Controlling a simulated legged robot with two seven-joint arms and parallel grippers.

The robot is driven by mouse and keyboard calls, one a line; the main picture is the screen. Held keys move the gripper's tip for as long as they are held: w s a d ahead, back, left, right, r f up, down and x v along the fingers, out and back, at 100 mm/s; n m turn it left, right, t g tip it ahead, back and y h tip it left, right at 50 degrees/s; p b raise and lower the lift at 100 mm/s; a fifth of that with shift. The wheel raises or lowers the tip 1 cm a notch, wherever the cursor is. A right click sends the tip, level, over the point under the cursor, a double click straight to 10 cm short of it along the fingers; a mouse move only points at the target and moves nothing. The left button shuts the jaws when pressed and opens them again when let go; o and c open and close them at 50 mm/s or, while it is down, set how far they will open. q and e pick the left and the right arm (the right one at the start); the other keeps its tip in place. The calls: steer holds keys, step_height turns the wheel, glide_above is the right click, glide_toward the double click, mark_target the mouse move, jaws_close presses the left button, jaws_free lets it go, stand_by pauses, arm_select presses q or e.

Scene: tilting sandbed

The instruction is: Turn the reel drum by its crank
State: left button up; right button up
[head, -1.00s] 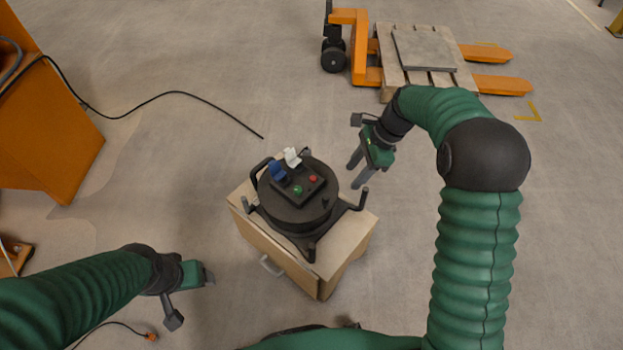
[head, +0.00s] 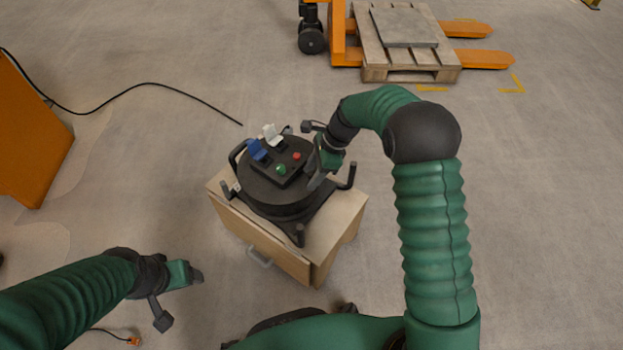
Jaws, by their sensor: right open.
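The reel drum (head: 262,189) is a round black drum with a panel on top, lying flat on a black frame with upright posts. The panel carries a blue flap, a white flap, a green button and a red button. My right gripper (head: 315,181) is open at the right side of the drum's top, fingers pointing down. I cannot tell whether it touches the drum. The crank knob is not distinguishable behind its fingers. My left gripper (head: 180,296) is at the lower left, fingers apart and empty, away from the drum.
The reel stands on a light wooden cabinet (head: 330,240) with a metal handle. A black cable (head: 150,84) lies on the floor at the left, near an orange cabinet (head: 30,140). An orange pallet truck with a wooden pallet (head: 400,73) stands behind.

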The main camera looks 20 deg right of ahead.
steer(key=shift+a, duration=0.1)
jaws_close()
stand_by(0.3)
stand_by(1.1)
